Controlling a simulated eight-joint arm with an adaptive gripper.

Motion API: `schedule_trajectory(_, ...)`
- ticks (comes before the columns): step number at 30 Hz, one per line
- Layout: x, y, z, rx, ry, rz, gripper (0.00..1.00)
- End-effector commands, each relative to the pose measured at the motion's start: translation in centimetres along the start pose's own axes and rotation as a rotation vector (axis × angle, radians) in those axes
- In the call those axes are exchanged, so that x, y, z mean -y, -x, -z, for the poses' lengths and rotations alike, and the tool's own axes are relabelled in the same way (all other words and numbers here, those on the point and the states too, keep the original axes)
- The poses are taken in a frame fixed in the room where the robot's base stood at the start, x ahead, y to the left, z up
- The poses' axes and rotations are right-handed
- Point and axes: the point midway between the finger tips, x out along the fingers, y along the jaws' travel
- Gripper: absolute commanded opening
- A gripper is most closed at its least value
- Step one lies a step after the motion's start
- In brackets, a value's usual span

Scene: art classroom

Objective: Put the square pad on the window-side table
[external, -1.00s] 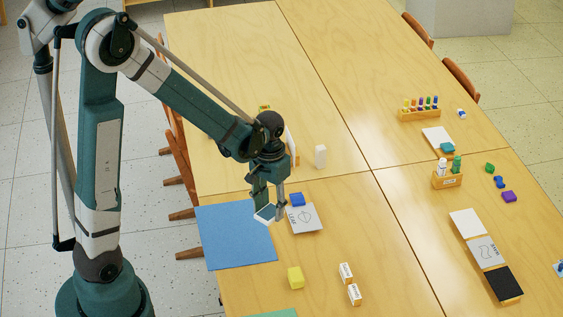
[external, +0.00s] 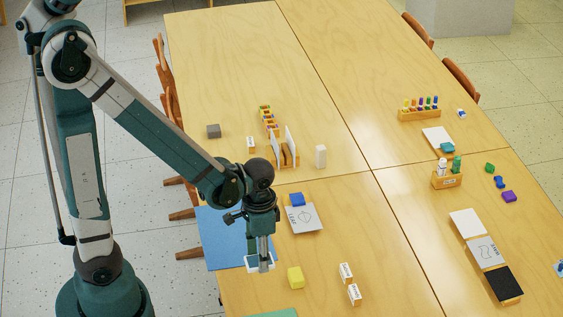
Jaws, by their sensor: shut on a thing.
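My gripper (external: 264,262) points down and is shut on a small pale square pad (external: 251,264). The fingers cover much of the pad, so only its light edges show. The pad is over the right edge of the blue mat (external: 225,240), low near the wooden tabletop (external: 345,225). I cannot tell whether it touches the surface. Several wooden tables are pushed together; the frame does not show which is the window-side one.
A yellow block (external: 295,278) stands just right of the gripper. Two white labelled boxes (external: 347,273) (external: 354,294) are further right. A wooden rack (external: 284,154) stands behind. Bare table lies right of the card.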

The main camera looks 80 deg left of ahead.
Motion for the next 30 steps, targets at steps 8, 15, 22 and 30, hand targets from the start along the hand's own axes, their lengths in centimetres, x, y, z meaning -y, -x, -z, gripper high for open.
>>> schedule_trajectory(8, -0.4, 0.0, -0.2, 0.0, -0.016, 0.0, 0.22)
schedule_trajectory(15, -0.3, -0.2, -0.2, 0.0, -0.014, 0.0, 0.22)
schedule_trajectory(22, -0.3, -2.0, -0.2, 0.0, -0.014, 0.0, 0.22)
schedule_trajectory(30, -0.3, -5.0, -0.2, 0.0, -0.014, 0.0, 0.22)
